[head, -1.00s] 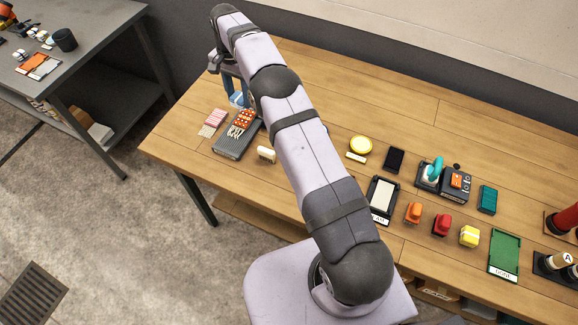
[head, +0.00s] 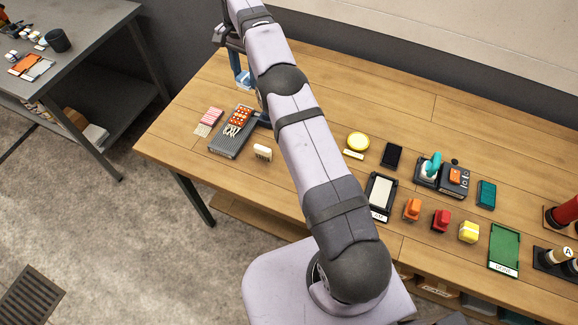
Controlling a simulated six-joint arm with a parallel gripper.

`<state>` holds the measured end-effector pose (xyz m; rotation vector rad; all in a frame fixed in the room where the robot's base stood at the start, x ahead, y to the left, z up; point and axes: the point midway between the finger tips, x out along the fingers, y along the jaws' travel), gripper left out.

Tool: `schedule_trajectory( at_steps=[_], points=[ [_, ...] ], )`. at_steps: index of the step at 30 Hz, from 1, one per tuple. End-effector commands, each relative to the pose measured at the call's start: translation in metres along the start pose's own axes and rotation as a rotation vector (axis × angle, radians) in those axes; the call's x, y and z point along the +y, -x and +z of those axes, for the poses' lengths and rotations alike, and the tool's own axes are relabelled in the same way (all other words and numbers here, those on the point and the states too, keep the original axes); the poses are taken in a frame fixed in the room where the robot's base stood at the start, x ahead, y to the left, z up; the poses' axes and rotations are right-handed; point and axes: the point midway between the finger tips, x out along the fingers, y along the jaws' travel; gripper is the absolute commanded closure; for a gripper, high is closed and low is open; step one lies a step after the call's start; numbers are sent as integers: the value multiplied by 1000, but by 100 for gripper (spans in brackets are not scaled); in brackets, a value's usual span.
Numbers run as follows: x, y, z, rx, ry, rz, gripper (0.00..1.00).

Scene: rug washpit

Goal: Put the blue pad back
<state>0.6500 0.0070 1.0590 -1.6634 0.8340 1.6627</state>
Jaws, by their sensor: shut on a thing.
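My gripper (head: 240,74) is at the upper left, over the far left part of the wooden table. It is shut on a small blue thing, which I take to be the blue pad (head: 243,80). My arm and the gripper hide much of it, so its shape and tilt are unclear. Part of a dark bluish thing (head: 265,117) shows beside my arm, next to the grey ribbed box; the rest is hidden. A green tray (head: 505,248) with a white label and a black-framed tray with a pale inside (head: 381,192) lie on the right half of the table.
The grey ribbed box (head: 229,143) holds red and white pieces. The far middle of the wooden table (head: 370,95) is clear.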

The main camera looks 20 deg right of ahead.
Motion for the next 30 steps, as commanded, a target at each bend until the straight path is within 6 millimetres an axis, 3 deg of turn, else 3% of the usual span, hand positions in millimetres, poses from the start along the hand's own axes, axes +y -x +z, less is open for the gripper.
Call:
schedule_trajectory(
  at_steps=[8, 17, 30],
  points=[
    [18, 12, -6, 0, -27, 0, 80],
    [63, 21, -6, 1, -77, -1, 80],
    [137, -1, 25, 1, -88, 0, 80]
  ],
)
